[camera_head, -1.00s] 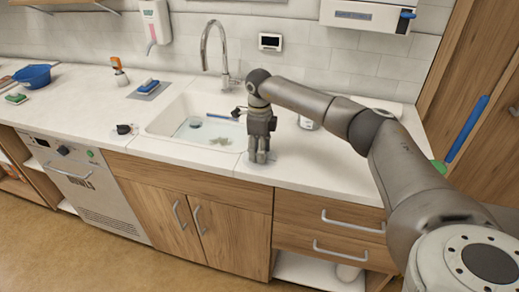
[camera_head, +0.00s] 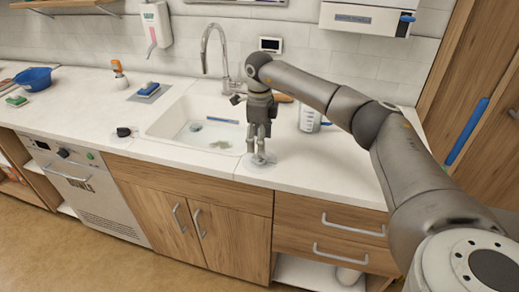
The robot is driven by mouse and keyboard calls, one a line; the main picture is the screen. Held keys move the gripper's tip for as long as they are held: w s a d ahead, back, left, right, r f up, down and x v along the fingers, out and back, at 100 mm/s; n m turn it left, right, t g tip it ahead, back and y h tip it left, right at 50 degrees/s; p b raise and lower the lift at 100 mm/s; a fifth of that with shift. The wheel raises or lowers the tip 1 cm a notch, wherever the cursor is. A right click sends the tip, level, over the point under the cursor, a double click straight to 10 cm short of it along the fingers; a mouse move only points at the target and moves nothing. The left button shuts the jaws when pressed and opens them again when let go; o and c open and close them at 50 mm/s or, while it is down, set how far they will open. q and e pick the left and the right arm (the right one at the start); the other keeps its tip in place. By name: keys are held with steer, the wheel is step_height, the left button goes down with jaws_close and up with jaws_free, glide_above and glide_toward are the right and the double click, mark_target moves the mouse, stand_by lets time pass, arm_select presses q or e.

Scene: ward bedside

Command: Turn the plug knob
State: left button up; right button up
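My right arm comes in from the right, and its gripper (camera_head: 258,158) points straight down at the counter just right of the sink. Its fingertips are close over a pale round disc (camera_head: 264,170) on the worktop. The fingers look close together, but I cannot tell whether they are shut or hold a small knob there. A black knob (camera_head: 124,132) sits on the counter left of the sink, apart from the gripper. The sink (camera_head: 170,122) holds shallow water with a few items in it. My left gripper is not in view.
A tall faucet (camera_head: 216,50) stands behind the sink. A measuring jug (camera_head: 311,118) stands right of the gripper. A sponge on a grey mat (camera_head: 150,95), an orange-topped bottle (camera_head: 119,75) and a blue bowl (camera_head: 34,78) are on the left. The counter's right front is clear.

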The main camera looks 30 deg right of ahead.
step_height(320, 180, up, 7)
steer(key=shift+f, duration=0.1)
stand_by(0.6)
